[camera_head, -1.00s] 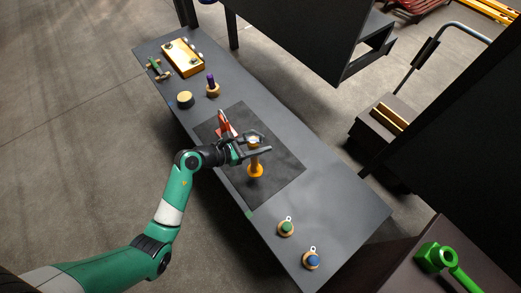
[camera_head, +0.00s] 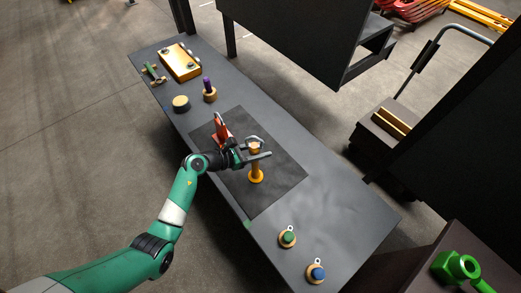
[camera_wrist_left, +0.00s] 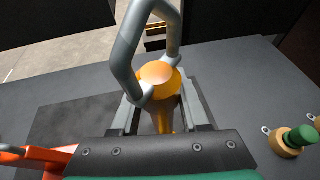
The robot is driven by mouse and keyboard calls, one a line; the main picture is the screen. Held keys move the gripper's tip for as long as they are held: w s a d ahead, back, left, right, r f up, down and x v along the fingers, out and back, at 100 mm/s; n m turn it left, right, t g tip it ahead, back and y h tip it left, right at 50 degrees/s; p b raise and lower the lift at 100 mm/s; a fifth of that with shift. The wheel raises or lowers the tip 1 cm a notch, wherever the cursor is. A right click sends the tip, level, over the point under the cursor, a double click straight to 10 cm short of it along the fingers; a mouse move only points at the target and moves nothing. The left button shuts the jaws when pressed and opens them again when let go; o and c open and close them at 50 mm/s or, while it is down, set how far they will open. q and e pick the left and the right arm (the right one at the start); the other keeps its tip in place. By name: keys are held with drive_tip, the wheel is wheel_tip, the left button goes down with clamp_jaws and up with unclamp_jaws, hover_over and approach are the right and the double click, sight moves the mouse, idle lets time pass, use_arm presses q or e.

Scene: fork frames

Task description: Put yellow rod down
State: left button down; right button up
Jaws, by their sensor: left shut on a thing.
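The yellow rod (camera_head: 256,166) stands upright with its round foot at or very near the dark mat on the table. I cannot tell for sure whether it touches. My left gripper (camera_head: 256,154) is shut around the rod's upper part, just below its grey metal loop. In the left wrist view the rod's rounded yellow top (camera_wrist_left: 160,78) sits between the two fingers, with the loop (camera_wrist_left: 140,35) rising over it. The rod's lower part is mostly hidden there. My right gripper is not in view.
A red-orange tool (camera_head: 221,130) is close to my left gripper on the mat (camera_head: 285,178). Green (camera_head: 288,237) and blue (camera_head: 317,273) knobs are near the table's front end. A purple-topped peg (camera_head: 209,92), a round block (camera_head: 181,103) and a golden box (camera_head: 181,63) stand farther back.

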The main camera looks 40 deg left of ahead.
use_arm(q)
drive_tip(key=shift+c, duration=2)
unclamp_jaws()
drive_tip(key=shift+f, duration=0.1)
drive_tip(key=p+v, duration=0.4)
drive_tip(key=v, duration=0.8)
drive_tip(key=shift+r, duration=0.25)
